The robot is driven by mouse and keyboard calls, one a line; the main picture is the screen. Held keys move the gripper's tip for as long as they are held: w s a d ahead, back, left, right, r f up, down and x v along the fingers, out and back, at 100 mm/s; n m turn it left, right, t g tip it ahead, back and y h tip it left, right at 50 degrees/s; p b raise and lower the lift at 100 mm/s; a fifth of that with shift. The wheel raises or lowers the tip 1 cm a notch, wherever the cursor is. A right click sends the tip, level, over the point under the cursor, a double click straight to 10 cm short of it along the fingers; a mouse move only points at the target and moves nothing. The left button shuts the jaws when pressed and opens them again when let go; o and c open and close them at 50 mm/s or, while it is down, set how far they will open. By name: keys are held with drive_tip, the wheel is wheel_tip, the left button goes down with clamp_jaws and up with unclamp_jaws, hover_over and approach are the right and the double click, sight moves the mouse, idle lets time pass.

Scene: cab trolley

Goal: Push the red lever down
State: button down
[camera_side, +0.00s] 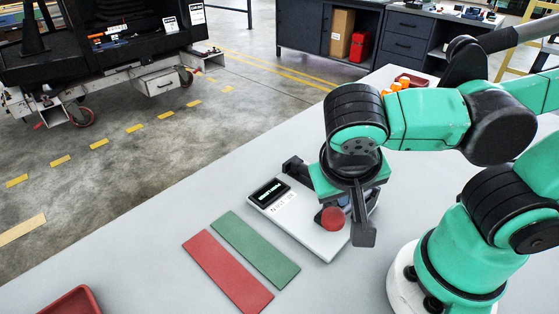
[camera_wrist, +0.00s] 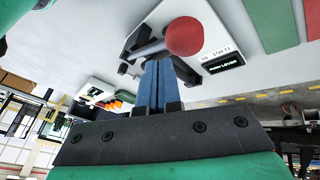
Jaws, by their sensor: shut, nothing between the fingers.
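The lever has a red ball knob (camera_side: 332,217) on a grey shaft, mounted on a white box (camera_side: 318,240) with a small dark display (camera_side: 269,192). In the wrist view the red knob (camera_wrist: 186,36) is just beyond and to the right of my fingertips, and the display reads "PUSH LEVER" (camera_wrist: 222,62). My gripper (camera_wrist: 159,64) is shut and empty, its blue fingers side by side. The fingertips overlap the lever shaft in this view; I cannot tell whether they touch it. In the side view my gripper (camera_side: 343,200) is over the box, partly hiding the lever.
A red mat (camera_side: 228,271) and a green mat (camera_side: 255,249) lie left of the box on the grey table. A red tray (camera_side: 72,302) is at the front left. Orange objects (camera_side: 396,85) and another red tray (camera_side: 413,79) are at the back, behind my arm.

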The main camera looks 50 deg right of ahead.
sight(337, 215)
drive_tip(key=shift+a+f, duration=0.25)
drive_tip(key=shift+f, duration=0.35)
drive_tip(key=shift+a+f, duration=0.2)
drive_tip(key=shift+f, duration=0.45)
drive_tip(key=shift+a+f, duration=0.25)
drive_tip(key=shift+f, duration=0.35)
idle(1.5)
drive_tip(key=shift+d+r, duration=0.1)
idle(0.5)
drive_tip(key=shift+d+r, duration=0.3)
drive_tip(key=shift+r, duration=0.55)
drive_tip(key=shift+d+r, duration=0.35)
drive_tip(key=shift+r, duration=0.55)
drive_tip(key=shift+d+r, duration=0.3)
drive_tip(key=shift+r, duration=0.55)
drive_tip(key=r, duration=0.1)
drive_tip(key=d+r, duration=0.1)
drive_tip(key=r, duration=0.2)
drive_tip(key=shift+d+r, duration=0.35)
